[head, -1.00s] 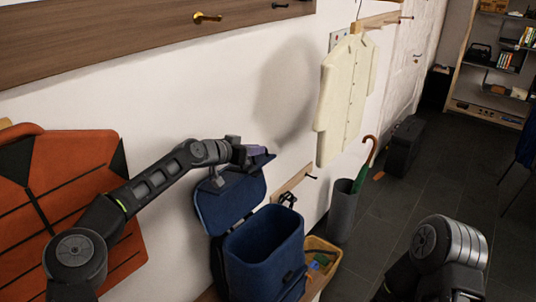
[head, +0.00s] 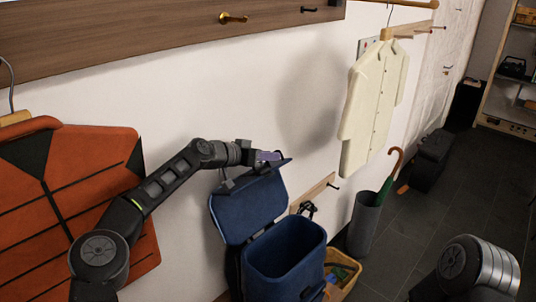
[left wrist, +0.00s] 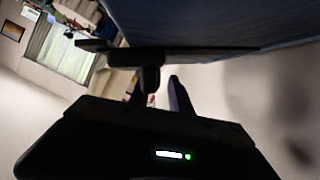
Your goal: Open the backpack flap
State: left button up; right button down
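The blue backpack (head: 287,262) stands open, its boxy main compartment showing dark and empty-looking inside. Its flap (head: 248,208) is raised and stands up behind the opening, against the wall side. My left gripper (head: 270,157) is at the flap's top edge, near a dark strip there. In the left wrist view, the blue flap (left wrist: 215,22) fills the top, and the fingers (left wrist: 165,88) sit just below a dark strip. Whether they grip it is not clear. My right arm shows at lower right, but its gripper is out of view.
An orange jacket (head: 75,190) hangs at left and a cream shirt (head: 372,110) at right. A yellow bin (head: 343,275) stands beside the backpack. An umbrella stand (head: 363,222) with an umbrella is farther right. The white wall is close behind the flap.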

pick_arm(q)
jog(key=shift+o, duration=0.4)
jog(key=shift+d+r, duration=0.1)
jog(key=shift+r, duration=0.05)
jog(key=shift+r, duration=0.2)
notch_tip(320, 180, up, 9)
jog(key=shift+r, duration=0.2)
jog(key=shift+f, duration=0.1)
